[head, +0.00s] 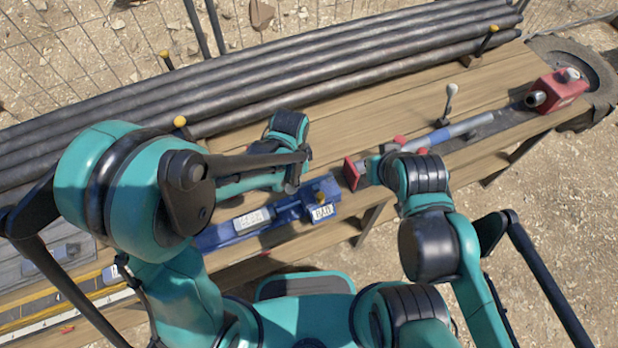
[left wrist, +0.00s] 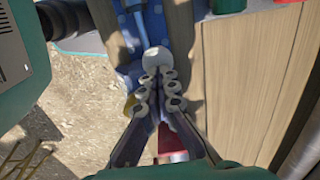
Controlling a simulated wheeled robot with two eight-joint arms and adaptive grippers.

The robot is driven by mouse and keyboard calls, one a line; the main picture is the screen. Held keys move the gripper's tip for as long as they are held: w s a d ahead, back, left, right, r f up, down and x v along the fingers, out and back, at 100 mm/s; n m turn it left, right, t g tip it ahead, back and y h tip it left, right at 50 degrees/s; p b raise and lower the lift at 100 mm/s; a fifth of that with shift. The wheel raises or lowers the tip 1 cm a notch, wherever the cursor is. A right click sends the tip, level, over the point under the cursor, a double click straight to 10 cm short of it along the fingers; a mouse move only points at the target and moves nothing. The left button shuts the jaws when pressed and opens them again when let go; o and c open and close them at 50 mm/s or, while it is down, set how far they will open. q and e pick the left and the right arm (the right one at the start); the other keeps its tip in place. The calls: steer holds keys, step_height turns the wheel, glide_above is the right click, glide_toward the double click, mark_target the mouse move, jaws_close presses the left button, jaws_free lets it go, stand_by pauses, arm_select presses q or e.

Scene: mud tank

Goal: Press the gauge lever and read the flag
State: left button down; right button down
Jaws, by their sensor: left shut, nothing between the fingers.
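The blue gauge (head: 284,211) lies on the wooden bench, in front of my left arm. It carries a brass-coloured knob and a white plate with dark letters (head: 322,212), possibly "BAD", too small to read surely. A second white label sits to its left. In the left wrist view my left gripper (left wrist: 158,76) is shut and empty. A pale round knob (left wrist: 156,59) shows right at its fingertips, over the blue gauge body (left wrist: 146,25); I cannot tell whether they touch. My right gripper (head: 374,168) is beside red parts on the bench; its fingers are not clear.
Long dark pipes (head: 270,75) lie along the back of the bench (head: 370,108), held by yellow-topped posts. A grey-blue tool with a red block (head: 558,90) lies at the right. A yellow-edged scale (head: 70,302) is at lower left. Bare planks lie between pipes and gauge.

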stand_by(0.3)
arm_select(q)
step_height(320, 180, up, 11)
steer(key=p, duration=0.8)
stand_by(0.5)
steer(key=s+a+n+t+b, duration=0.2)
steer(key=a+n+b, duration=0.4)
steer(key=a, duration=0.3)
steer(key=s+a+n+t+b, duration=0.3)
steer(key=a+n+t+b, duration=0.2)
steer(key=a+n+b, duration=0.2)
steer(key=shift+a+n, duration=0.7)
steer(key=shift+a, duration=0.2)
